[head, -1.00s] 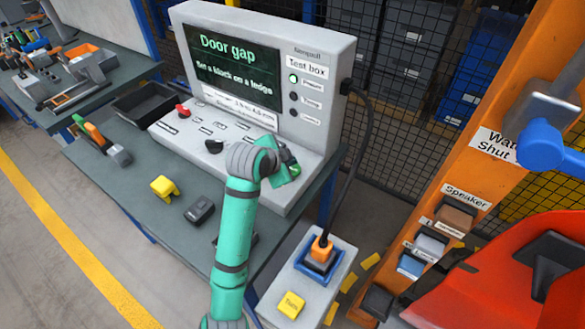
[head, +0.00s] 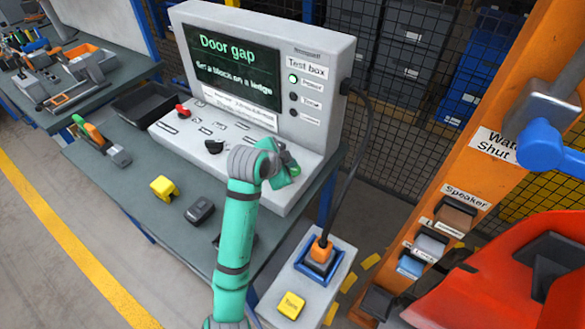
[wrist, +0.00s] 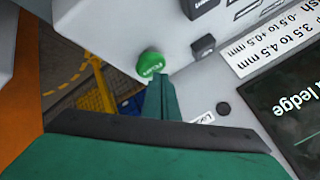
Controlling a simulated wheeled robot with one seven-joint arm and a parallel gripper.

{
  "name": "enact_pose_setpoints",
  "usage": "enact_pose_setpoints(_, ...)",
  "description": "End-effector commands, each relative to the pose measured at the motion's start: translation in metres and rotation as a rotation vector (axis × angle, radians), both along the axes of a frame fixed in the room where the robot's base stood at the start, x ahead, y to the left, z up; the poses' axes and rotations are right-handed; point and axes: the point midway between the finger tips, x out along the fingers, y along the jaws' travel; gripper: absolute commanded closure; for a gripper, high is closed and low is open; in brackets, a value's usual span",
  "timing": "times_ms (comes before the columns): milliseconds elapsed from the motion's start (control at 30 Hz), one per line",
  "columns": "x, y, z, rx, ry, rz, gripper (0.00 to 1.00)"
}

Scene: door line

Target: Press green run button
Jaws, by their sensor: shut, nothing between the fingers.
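The green button (wrist: 152,64) shows in the wrist view as a round cap with small lettering, at the edge of the pale test box (head: 345,62). My gripper (wrist: 158,82) is shut and empty, its teal fingers pointing at the button with the tips right beside its lower edge in the picture. I cannot tell whether they touch it. In the head view my gripper (head: 290,174) is over the right end of the box's sloped panel and hides most of the button area. The screen (head: 232,75) reads "Door gap".
A red knob (head: 182,111) and a black knob (head: 213,146) stand on the same panel. A yellow block (head: 163,188) and a dark grey device (head: 200,211) lie on the bench in front. A black cable (head: 362,170) hangs right of the box. An orange post (head: 490,110) stands farther right.

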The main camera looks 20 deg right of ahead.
Motion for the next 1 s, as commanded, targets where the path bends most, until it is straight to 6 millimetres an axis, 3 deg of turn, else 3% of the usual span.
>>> enact_pose_setpoints(1000,-0.0001,0.0002,-0.0098,0.001,0.001,0.001,1.00)
